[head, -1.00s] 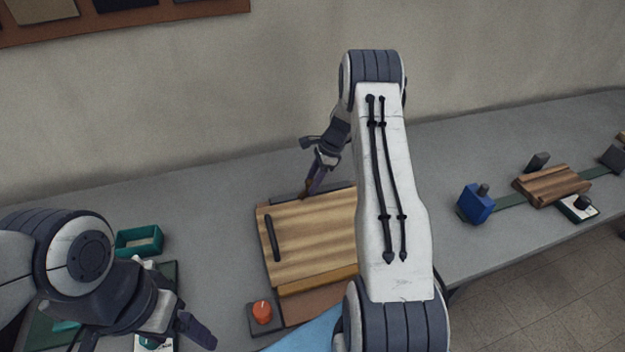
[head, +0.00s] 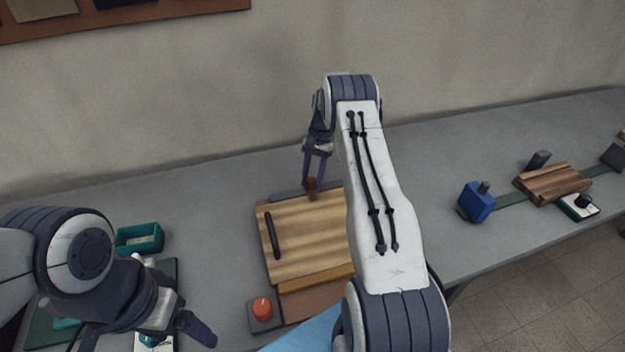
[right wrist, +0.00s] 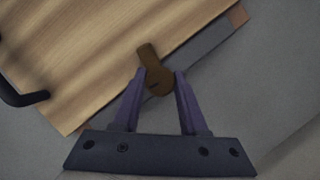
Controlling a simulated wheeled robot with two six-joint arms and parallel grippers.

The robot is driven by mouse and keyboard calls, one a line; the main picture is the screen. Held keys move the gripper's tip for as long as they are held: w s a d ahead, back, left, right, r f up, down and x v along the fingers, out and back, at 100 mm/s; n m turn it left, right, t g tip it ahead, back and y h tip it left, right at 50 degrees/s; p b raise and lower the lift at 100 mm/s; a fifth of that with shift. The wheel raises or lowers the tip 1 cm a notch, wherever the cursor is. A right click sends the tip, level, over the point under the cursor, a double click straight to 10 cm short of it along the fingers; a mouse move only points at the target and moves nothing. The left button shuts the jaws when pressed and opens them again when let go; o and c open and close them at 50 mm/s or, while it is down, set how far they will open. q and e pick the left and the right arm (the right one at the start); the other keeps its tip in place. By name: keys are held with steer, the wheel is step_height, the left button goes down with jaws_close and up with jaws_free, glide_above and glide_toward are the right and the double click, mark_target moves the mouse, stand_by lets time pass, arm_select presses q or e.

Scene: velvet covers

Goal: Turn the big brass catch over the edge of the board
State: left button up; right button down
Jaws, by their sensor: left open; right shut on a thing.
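The brass catch (head: 312,187) is at the far edge of the wooden board (head: 300,240). In the right wrist view the catch (right wrist: 150,58) has a round end between my fingertips, and its narrow end points up-left over the board (right wrist: 90,60). My right gripper (head: 314,178) comes down on it from behind and is shut on it; in the right wrist view the fingertips (right wrist: 160,74) flank its round end. My left gripper (head: 150,335) is open and empty at the lower left, away from the board.
A black handle (head: 272,235) lies on the board's left part. A red knob (head: 262,308) stands at the front left. A green tray (head: 139,238) is to the left. A blue block (head: 476,202) and a wooden block (head: 552,184) stand to the right. My right arm hides the board's right side.

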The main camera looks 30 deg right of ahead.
steer(key=shift+a+f+n+g, duration=0.15)
steer(key=shift+f+n+g, duration=0.15)
steer(key=shift+n, duration=0.5)
steer(key=shift+s, duration=0.1)
steer(key=shift+c, duration=2.2)
jaws_free()
steer(key=shift+r, duration=0.25)
steer(key=shift+w+d+r, duration=0.2)
steer(key=shift+w, duration=0.05)
steer(key=v, duration=0.9)
steer(key=shift+r+b, duration=0.35)
steer(key=shift+b, duration=0.1)
